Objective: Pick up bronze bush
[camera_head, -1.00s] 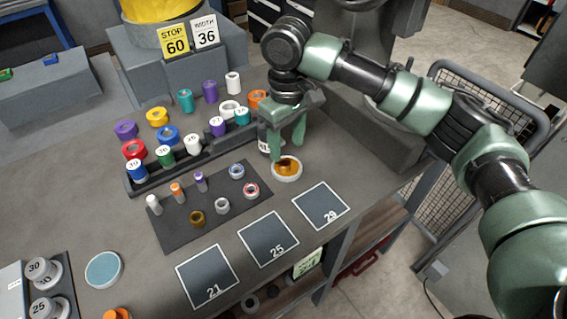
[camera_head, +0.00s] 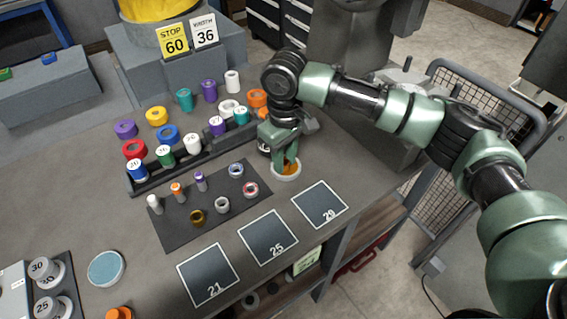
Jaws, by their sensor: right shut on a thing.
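My right gripper (camera_head: 287,163) points down into a small white-rimmed round dish (camera_head: 287,178) on the bench, right of the dark mat. Its fingers are shut on the bronze bush, which sits low in the dish and is mostly hidden by them; only amber-brown colour (camera_head: 294,168) shows around the fingertips. A separate dark gold ring (camera_head: 197,217) lies on the dark mat (camera_head: 175,238), apart from the gripper. My left gripper is not in view.
Several small rings and plugs stand on the mat. A rack (camera_head: 180,172) of coloured tape rolls is behind it. Marked squares 21 (camera_head: 207,272), 25 (camera_head: 268,237) and 29 (camera_head: 320,203) lie empty along the front edge. A blue-topped disc (camera_head: 105,268) is at left.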

